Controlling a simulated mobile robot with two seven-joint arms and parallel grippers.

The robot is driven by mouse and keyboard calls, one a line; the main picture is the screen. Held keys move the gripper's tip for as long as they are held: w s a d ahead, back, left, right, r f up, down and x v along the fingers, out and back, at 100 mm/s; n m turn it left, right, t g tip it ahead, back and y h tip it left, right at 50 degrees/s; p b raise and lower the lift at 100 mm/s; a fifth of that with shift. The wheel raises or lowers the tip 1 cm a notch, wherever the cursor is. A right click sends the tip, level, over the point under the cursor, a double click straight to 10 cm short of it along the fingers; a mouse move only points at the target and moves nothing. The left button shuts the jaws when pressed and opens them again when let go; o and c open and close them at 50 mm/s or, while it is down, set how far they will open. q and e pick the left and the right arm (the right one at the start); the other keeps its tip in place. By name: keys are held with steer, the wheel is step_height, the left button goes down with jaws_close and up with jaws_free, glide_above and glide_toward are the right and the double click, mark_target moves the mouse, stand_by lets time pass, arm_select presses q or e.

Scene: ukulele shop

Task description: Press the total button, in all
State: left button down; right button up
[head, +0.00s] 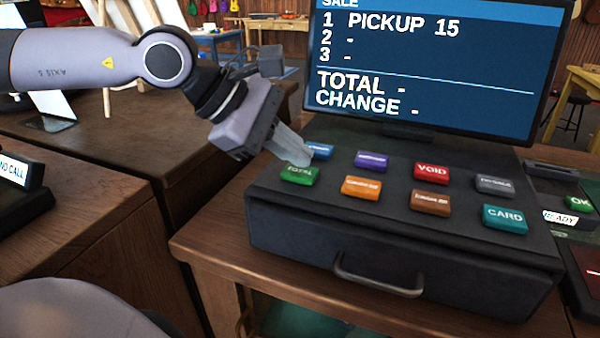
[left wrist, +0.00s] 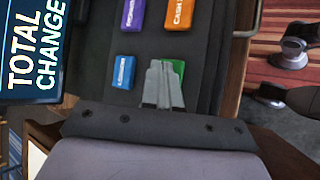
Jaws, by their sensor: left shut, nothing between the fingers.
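The green total button (head: 300,174) is at the front left of the dark cash register (head: 400,236). My left gripper (head: 304,160) is shut and empty, its fingertips just behind and above this button; I cannot tell whether they touch it. In the left wrist view the shut fingers (left wrist: 161,72) partly cover the green button (left wrist: 178,68). The register screen (head: 430,65) reads "PICKUP 15" on line 1, with dashes on lines 2 and 3 and beside TOTAL and CHANGE. My right gripper is not in view.
A blue button (head: 320,151) lies close behind the fingertips. Purple (head: 371,160), orange (head: 361,187), red VOID (head: 432,173), brown (head: 430,203), grey (head: 494,185) and teal CARD (head: 505,218) buttons lie to the right. A card terminal (head: 577,225) stands at the right.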

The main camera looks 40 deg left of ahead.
mark_target(294, 172)
arm_select(q)
steer(key=shift+f+b, duration=0.45)
steer(key=shift+b, duration=0.1)
stand_by(0.7)
steer(key=shift+r, duration=0.1)
steer(key=shift+r+p, duration=0.5)
steer(key=shift+r, duration=0.25)
steer(key=shift+r+p, duration=1.8)
steer(key=shift+r, duration=0.8)
steer(key=shift+f, duration=0.1)
